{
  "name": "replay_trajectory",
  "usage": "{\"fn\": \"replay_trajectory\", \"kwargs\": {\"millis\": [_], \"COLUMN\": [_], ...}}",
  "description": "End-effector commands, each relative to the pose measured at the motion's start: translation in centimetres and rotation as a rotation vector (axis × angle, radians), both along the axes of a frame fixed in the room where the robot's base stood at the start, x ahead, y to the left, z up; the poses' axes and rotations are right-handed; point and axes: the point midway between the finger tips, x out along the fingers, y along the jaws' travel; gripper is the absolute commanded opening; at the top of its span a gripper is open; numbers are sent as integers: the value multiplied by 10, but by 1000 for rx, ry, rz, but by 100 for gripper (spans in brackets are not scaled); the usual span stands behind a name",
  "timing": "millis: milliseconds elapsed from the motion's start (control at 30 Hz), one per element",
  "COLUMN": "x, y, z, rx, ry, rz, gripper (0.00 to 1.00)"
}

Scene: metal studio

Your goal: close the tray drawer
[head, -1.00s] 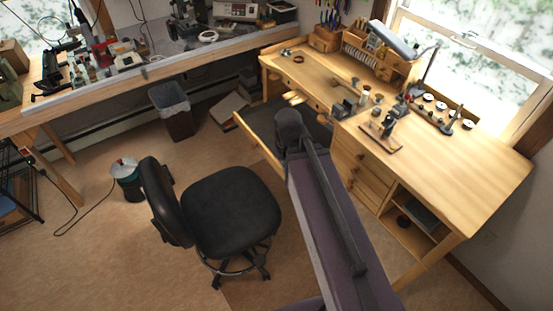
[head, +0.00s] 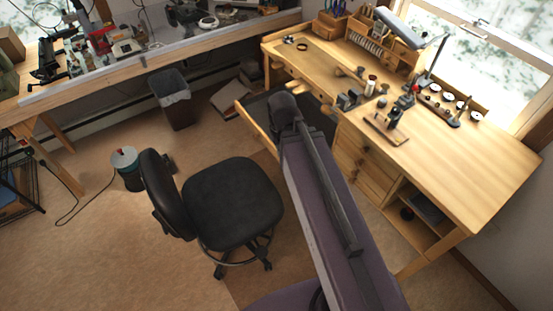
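The tray drawer (head: 256,125) is a wide, shallow wooden tray with a dark inside, under the left part of the wooden workbench (head: 460,165). It stands pulled out towards the chair, with its pale front rail away from the bench. My arm reaches up from the bottom of the head view, and its dark rounded end part covers the drawer's right part and the near end of its rail. My gripper is not visible. I cannot tell whether anything touches the drawer.
A black office chair (head: 233,197) stands left of my arm, close in front of the drawer. Small tools and a lamp (head: 399,28) are on the bench. Open floor lies at lower left.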

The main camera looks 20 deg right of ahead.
Motion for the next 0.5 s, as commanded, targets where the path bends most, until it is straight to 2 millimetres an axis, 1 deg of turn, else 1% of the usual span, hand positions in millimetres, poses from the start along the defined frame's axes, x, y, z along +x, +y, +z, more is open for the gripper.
{"fn": "replay_trajectory", "kwargs": {"millis": [167, 267, 500], "x": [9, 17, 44], "y": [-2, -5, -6], "z": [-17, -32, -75], "rx": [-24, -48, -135], "ry": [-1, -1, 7], "rz": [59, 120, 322], "gripper": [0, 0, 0]}}
